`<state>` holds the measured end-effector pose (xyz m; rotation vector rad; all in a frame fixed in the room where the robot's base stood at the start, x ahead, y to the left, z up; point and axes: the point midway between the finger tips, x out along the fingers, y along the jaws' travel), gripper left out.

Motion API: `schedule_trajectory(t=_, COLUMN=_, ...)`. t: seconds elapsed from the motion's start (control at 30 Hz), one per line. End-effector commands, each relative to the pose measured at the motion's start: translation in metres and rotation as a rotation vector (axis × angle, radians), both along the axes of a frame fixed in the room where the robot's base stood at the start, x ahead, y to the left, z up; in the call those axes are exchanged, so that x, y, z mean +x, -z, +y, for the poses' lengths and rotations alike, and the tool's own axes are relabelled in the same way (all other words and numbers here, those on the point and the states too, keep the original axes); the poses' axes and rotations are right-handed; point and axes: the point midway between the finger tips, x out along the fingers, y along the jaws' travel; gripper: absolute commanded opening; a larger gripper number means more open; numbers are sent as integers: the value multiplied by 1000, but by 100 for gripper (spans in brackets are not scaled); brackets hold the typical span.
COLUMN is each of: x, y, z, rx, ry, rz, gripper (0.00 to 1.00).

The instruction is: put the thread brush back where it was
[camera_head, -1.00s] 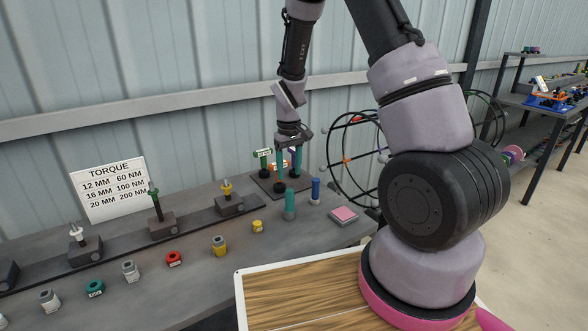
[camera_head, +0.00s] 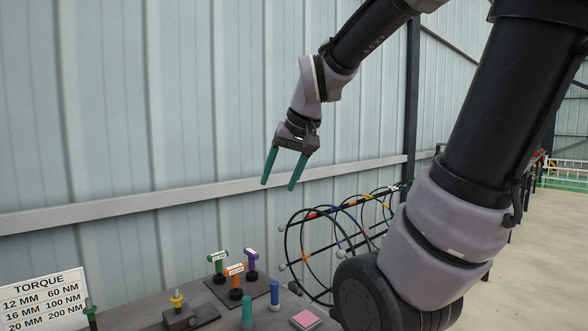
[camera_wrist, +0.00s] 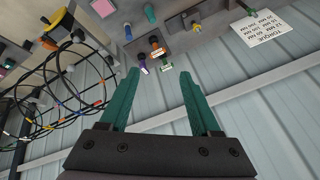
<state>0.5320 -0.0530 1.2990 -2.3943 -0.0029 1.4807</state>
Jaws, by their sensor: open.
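My gripper (camera_head: 279,185) is open and empty, with its two teal fingers spread. It hangs high in front of the metal wall, well above the bench. It also shows in the wrist view (camera_wrist: 159,76). No thread brush can be made out for certain. A teal upright cylinder (camera_head: 247,312) and a blue upright cylinder (camera_head: 275,295) stand on the bench, apart from my gripper; I cannot tell whether either is the brush. Behind them, T-handled tools in green (camera_head: 218,262), orange (camera_head: 235,278) and purple (camera_head: 252,264) stand upright on a dark base.
A pink pad (camera_head: 305,319) lies near the bench's right end. A yellow-topped piece (camera_head: 177,302) stands in a block at left, near the torque sign (camera_head: 42,300). A round wire cage (camera_head: 335,235) is right of the bench. The air around my gripper is clear.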

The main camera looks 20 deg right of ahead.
Motion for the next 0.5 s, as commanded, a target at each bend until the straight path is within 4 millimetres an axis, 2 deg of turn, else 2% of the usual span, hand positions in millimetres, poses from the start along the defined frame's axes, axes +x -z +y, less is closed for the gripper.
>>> schedule_trajectory(t=0.03, x=-16, y=-11, z=-2, rx=15, ry=28, rz=-34, gripper=64)
schedule_trajectory(t=0.1, x=-34, y=-18, z=-4, rx=33, ry=59, rz=-63, gripper=64)
schedule_trajectory(t=0.2, x=-52, y=-25, z=-5, rx=53, ry=91, rz=-91, gripper=64)
schedule_trajectory(t=0.33, x=-63, y=-28, z=-5, rx=66, ry=112, rz=-108, gripper=64)
schedule_trajectory(t=0.5, x=-64, y=-28, z=-5, rx=69, ry=116, rz=-108, gripper=64)
